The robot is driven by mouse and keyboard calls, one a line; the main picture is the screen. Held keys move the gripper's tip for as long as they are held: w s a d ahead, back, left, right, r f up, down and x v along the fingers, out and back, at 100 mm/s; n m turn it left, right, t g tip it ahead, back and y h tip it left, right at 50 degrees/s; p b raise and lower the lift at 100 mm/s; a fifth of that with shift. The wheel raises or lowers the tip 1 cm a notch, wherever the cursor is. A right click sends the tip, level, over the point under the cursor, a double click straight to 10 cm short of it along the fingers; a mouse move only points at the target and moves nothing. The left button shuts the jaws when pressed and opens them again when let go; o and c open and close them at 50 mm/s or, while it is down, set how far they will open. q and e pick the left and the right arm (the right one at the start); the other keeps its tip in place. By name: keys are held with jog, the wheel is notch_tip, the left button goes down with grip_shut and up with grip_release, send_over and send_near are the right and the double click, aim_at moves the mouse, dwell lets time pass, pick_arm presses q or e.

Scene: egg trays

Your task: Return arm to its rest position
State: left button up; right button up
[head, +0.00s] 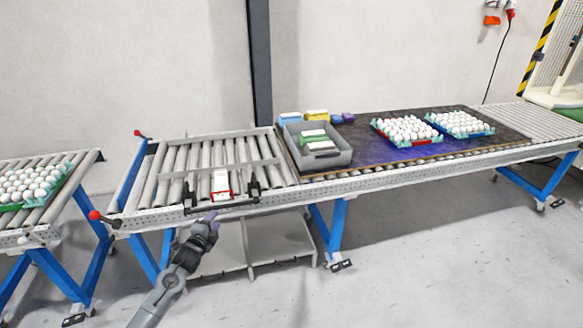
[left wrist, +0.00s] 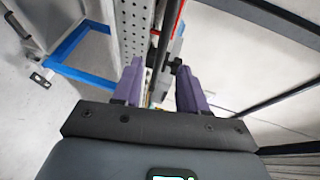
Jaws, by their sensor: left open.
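My left gripper (head: 210,219) is in front of the near edge of the roller conveyor (head: 255,198), with its arm coming up from the lower left. In the left wrist view its two purple fingers (left wrist: 158,88) stand apart with nothing held between them. Beyond the fingers, the perforated conveyor rail and a dark bar with a black knob show close by. My right gripper is in neither view.
A grey crate (head: 335,158) with cartons stands mid-conveyor. Two egg trays (head: 420,143) (head: 485,133) sit on the dark mat at the right, and another egg tray (head: 8,208) lies on the left conveyor. Blue legs (head: 340,230) support the conveyor. The floor in front is clear.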

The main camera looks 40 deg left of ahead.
pick_arm(q)
notch_tip(320, 180, down, 5)
jog(key=s+d, duration=0.3)
jog(key=s+d+f+g+h+p, duration=0.1)
jog(key=s+d+f+h, duration=0.2)
jog(key=d, duration=0.8)
jog(key=s+d+f+g+h+p, duration=0.1)
jog(key=s+d+f+g+h, duration=0.15)
jog(key=d, duration=0.85)
jog(key=s+d+r+n+g+h, duration=0.15)
jog(key=s+d, duration=0.25)
jog(key=d, duration=0.4)
jog(key=s+d+r+n+g+h, duration=0.1)
jog(key=s+d+r, duration=0.1)
jog(key=s+d, duration=0.35)
jog(key=s+d+r+n+g, duration=0.4)
jog(key=s+d+r+n, duration=0.1)
jog(key=s+d+n, duration=0.1)
notch_tip(320, 180, up, 38)
jog(key=p, duration=3.8)
jog(key=shift+a+f+p, duration=0.2)
jog(key=shift+f+p, duration=0.05)
jog(key=shift+p, duration=0.05)
